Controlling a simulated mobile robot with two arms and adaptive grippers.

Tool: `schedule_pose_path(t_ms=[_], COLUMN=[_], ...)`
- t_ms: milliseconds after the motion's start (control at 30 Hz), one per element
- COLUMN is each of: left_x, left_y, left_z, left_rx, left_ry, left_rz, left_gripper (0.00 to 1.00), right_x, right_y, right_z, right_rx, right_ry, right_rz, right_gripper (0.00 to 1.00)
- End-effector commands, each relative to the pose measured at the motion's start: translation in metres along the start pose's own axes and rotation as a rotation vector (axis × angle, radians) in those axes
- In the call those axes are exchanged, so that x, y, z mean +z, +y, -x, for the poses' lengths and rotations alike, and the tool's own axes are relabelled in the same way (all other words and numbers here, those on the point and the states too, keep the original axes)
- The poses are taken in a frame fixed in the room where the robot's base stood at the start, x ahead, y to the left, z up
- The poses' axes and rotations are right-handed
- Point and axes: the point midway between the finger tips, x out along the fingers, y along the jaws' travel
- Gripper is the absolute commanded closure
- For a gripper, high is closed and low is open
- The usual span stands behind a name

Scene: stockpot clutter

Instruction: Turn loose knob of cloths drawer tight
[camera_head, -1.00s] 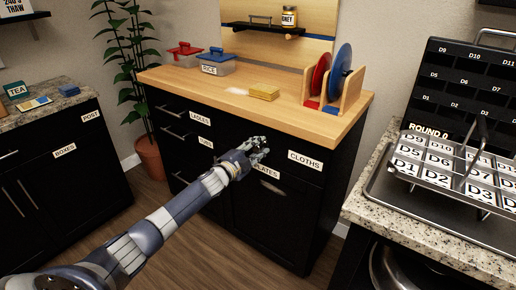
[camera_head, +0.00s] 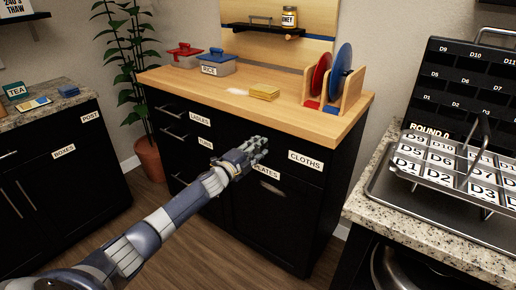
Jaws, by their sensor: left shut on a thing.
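The cloths drawer (camera_head: 292,172) is the upper right drawer front of the black cabinet, with a white CLOTHS label (camera_head: 306,160) at its right. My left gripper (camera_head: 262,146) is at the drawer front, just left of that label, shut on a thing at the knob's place. The knob itself is hidden behind the fingers, so its tightness cannot be seen. My right gripper is not in view.
A granite counter (camera_head: 440,238) with a labelled tray stands at the right.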

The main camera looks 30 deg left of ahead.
Motion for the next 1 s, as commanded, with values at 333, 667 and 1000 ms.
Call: schedule_pose_path(t_ms=[333, 667, 1000], left_x=[-0.001, -0.001, -0.001], left_y=[0.002, 0.001, 0.001], left_z=[0.000, 0.000, 0.000], left_rx=[0.001, 0.001, 0.001], left_ry=[0.001, 0.002, 0.002], left_rz=[-0.180, -0.260, -0.295], left_gripper=[1.00, 1.00, 1.00], right_x=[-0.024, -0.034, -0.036], right_y=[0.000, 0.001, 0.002], right_z=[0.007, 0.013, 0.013], right_rx=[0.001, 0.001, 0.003], right_ry=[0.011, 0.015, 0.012], right_rz=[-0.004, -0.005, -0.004], right_gripper=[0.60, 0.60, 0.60])
